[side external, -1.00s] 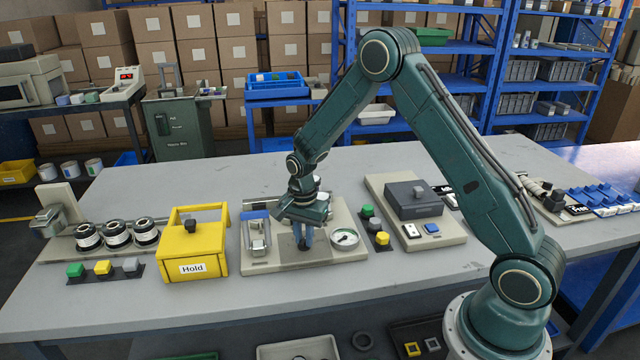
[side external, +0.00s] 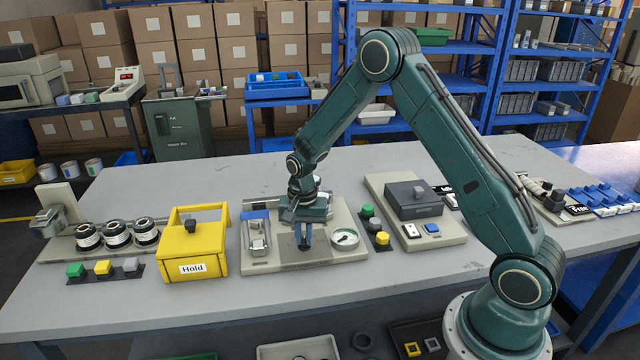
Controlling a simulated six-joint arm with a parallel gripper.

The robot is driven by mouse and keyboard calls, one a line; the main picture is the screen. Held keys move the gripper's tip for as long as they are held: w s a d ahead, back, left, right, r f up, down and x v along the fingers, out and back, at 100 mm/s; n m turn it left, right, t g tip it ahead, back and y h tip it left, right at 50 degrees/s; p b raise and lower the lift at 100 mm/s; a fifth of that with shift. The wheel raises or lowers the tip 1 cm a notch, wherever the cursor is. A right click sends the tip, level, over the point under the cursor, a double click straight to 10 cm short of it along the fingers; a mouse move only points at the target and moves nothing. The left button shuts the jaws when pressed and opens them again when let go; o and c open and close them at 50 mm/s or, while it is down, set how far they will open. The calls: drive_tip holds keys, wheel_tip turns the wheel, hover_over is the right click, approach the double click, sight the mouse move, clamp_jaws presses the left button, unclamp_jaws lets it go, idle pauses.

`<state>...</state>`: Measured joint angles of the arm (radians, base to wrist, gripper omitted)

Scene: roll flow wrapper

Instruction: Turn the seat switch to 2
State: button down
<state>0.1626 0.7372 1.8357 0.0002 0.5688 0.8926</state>
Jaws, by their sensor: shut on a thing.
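My gripper (side external: 304,240) points straight down over the middle of a beige station plate (side external: 285,264) on the grey table. Its fingers are shut on a small part at the plate, taken to be the seat switch, which the fingers and gripper body hide. The switch's position and any number marks cannot be read. A round white dial gauge (side external: 345,238) sits on the same plate just right of the fingers. A clamp-like fixture with a blue top (side external: 256,232) stands on the plate to the left.
A yellow box labelled Hold (side external: 193,245) stands left of the plate. Green, yellow and grey buttons (side external: 103,268) lie further left. Right of the plate are green and yellow buttons (side external: 382,239) and a dark grey covered unit (side external: 414,200). The table front (side external: 330,292) is clear.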

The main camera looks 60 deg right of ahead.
sight(304, 240)
drive_tip(key=n, duration=0.5)
drive_tip(key=shift+n, duration=2.4)
drive_tip(key=c, duration=1.5)
unclamp_jaws()
drive_tip(key=shift+o, duration=0.2)
drive_tip(key=shift+r, duration=0.1)
wheel_tip(304, 240, up, 14)
